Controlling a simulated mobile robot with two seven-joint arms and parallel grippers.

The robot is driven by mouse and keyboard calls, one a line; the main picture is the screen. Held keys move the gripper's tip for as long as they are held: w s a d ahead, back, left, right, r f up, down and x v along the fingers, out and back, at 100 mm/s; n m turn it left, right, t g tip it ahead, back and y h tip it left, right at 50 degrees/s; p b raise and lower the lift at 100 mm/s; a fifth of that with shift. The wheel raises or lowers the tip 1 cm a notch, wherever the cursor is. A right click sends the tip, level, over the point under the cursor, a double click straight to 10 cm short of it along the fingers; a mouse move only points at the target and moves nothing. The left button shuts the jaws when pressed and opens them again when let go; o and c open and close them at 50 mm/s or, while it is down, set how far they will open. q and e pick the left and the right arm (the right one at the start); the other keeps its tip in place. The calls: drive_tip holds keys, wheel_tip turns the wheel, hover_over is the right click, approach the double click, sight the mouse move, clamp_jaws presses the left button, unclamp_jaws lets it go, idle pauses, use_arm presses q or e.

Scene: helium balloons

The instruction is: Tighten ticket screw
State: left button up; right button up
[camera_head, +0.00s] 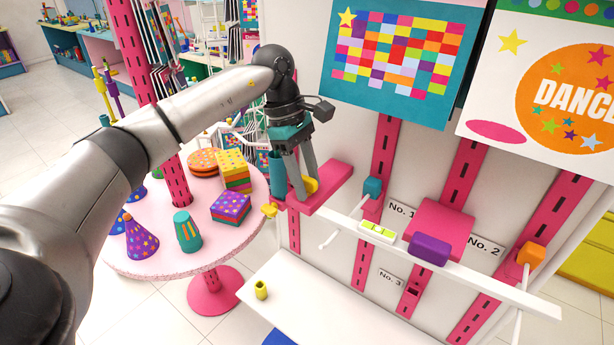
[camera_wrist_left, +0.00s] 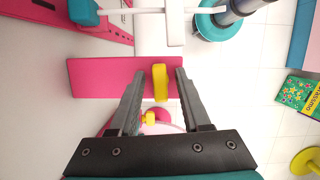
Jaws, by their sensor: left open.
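A yellow knob-like piece (camera_head: 310,185) stands on the pink shelf (camera_head: 330,182) at the left end of the rack. I cannot tell for sure that it is the ticket screw. My left gripper (camera_head: 304,192) points down at it, open. In the left wrist view the yellow piece (camera_wrist_left: 160,83) lies between the two fingertips (camera_wrist_left: 155,78), nearer the right finger, over the pink shelf (camera_wrist_left: 95,78). Contact with it is hard to tell. A smaller yellow piece (camera_wrist_left: 150,117) shows lower between the fingers. My right gripper is not in view.
A white rail (camera_head: 460,268) carries a level (camera_head: 378,231) and a purple block (camera_head: 429,250). A teal block (camera_head: 373,187) and an orange block (camera_head: 531,254) sit on pink posts. A round table (camera_head: 150,262) with hats and boxes stands left. A white tabletop (camera_head: 330,310) lies below.

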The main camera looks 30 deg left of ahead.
sight(306, 178)
use_arm(q)
wheel_tip(306, 178, up, 7)
drive_tip(key=p, duration=0.5)
